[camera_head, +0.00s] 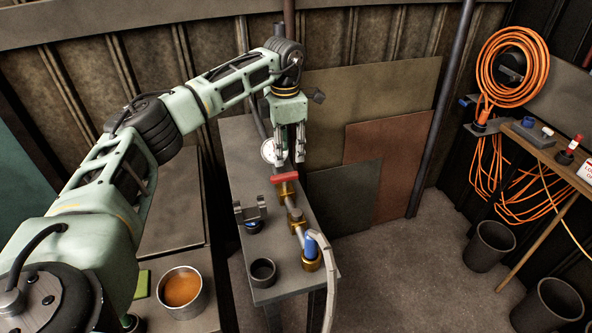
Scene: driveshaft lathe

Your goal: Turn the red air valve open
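The red air valve (285,178) is a flat red handle on brass pipe fittings, on the narrow grey bench in the middle of the head view. The handle lies crosswise to the pipe. My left gripper (290,162) points down just above and behind the handle. Its two fingers are apart with a gap between them, and nothing shows between them. I cannot tell whether the fingertips touch the handle. My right gripper is not in view.
A blue fitting (311,246) with a pale hose (327,270) stands at the pipe's near end. A metal bracket (251,211) and a dark cup (263,272) are on the bench. A pot of orange-brown contents (182,289) stands at left. Orange hose (512,68) hangs at right.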

